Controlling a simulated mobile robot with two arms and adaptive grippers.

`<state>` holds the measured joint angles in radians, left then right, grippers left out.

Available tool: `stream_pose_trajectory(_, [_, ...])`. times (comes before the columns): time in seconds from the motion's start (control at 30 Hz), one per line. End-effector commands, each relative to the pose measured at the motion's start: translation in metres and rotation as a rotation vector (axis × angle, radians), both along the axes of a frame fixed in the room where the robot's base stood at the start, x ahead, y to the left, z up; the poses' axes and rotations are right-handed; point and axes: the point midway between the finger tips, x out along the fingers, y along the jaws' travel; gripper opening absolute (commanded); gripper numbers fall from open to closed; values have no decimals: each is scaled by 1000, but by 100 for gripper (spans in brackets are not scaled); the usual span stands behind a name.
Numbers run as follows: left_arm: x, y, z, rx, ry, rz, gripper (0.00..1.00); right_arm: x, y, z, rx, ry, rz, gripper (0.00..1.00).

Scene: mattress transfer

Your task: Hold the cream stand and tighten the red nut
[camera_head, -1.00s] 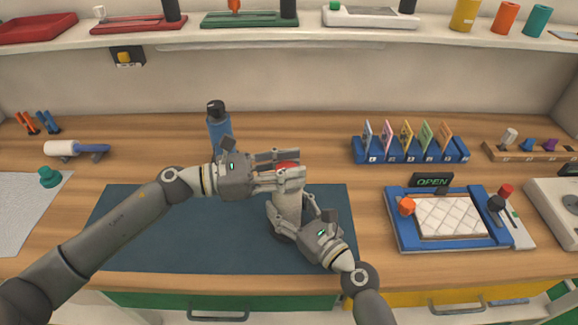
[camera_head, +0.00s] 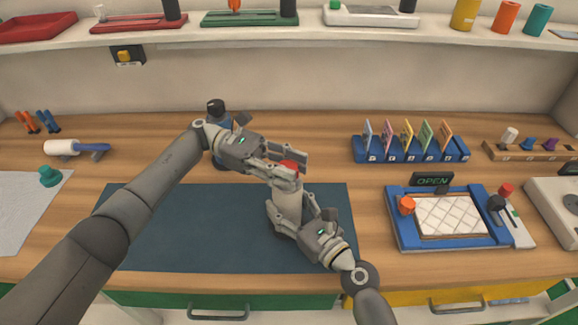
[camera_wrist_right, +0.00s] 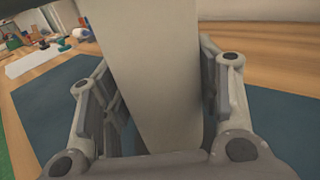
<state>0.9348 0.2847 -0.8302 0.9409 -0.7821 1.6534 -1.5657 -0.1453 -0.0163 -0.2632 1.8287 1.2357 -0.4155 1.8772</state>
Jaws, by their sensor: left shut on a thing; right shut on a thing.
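The cream stand (camera_head: 287,205) stands upright on the dark blue mat, with the red nut (camera_head: 289,167) at its top. My right gripper (camera_head: 291,214) is shut on the lower part of the stand. In the right wrist view the stand (camera_wrist_right: 155,70) rises between the two fingers of that gripper (camera_wrist_right: 160,115). My left gripper (camera_head: 288,167) is at the top of the stand, its fingers on either side of the red nut and shut on it. The fingers hide part of the nut and the stand's upper end.
The mat (camera_head: 180,235) is otherwise bare. A blue bottle (camera_head: 221,122) with a black cap stands behind my left gripper. A blue card rack (camera_head: 410,150) and a blue-framed press with an OPEN sign (camera_head: 432,180) are at the right. A white roller (camera_head: 62,147) lies at the left.

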Motion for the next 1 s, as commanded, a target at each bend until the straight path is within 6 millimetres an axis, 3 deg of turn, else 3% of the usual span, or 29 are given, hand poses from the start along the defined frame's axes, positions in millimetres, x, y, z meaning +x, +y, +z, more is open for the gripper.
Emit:
stream_pose_trajectory(0.5, [4, 1, 0, 3, -4, -173, 11, -2, 3, 3, 0, -8, 8, 0])
stream_pose_trajectory(1.0, [3, 2, 1, 0, 0, -217, 11, -2, 3, 3, 0, -8, 9, 0])
